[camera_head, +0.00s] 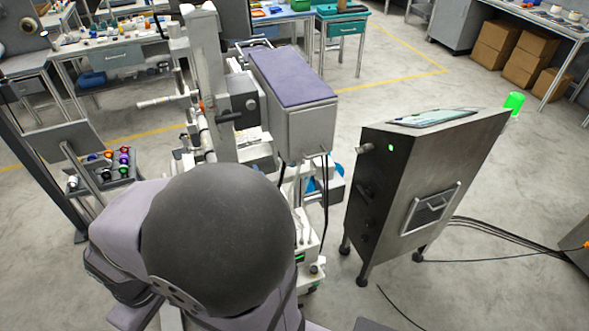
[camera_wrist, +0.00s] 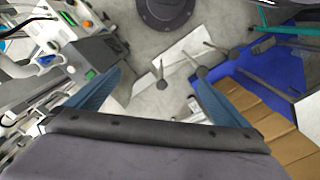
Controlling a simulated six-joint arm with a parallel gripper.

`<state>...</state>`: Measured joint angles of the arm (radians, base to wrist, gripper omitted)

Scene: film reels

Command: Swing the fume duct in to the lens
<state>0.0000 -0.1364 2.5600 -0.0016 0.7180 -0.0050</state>
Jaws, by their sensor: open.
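My gripper (camera_wrist: 155,76) shows in the wrist view with two blue fingers apart and nothing between them. In the head view it is hidden behind my own dark rounded arm part. A tall grey machine (camera_head: 208,90) with rods, knobs and a purple-topped box (camera_head: 292,85) stands at the middle of the head view. A short dark cylinder (camera_head: 229,117) sticks out of its side; I cannot tell whether it is the lens. I cannot pick out the fume duct for certain in either view. In the wrist view, machinery (camera_wrist: 95,55) with a green button lies left of the fingers.
A dark cabinet (camera_head: 405,180) with a green lamp stands right of the machine. A rack of coloured knobs (camera_head: 108,165) stands at left. Cables (camera_head: 500,235) lie on the floor at right. In the wrist view, a blue surface (camera_wrist: 262,75) and brown boxes (camera_wrist: 285,130) show at right.

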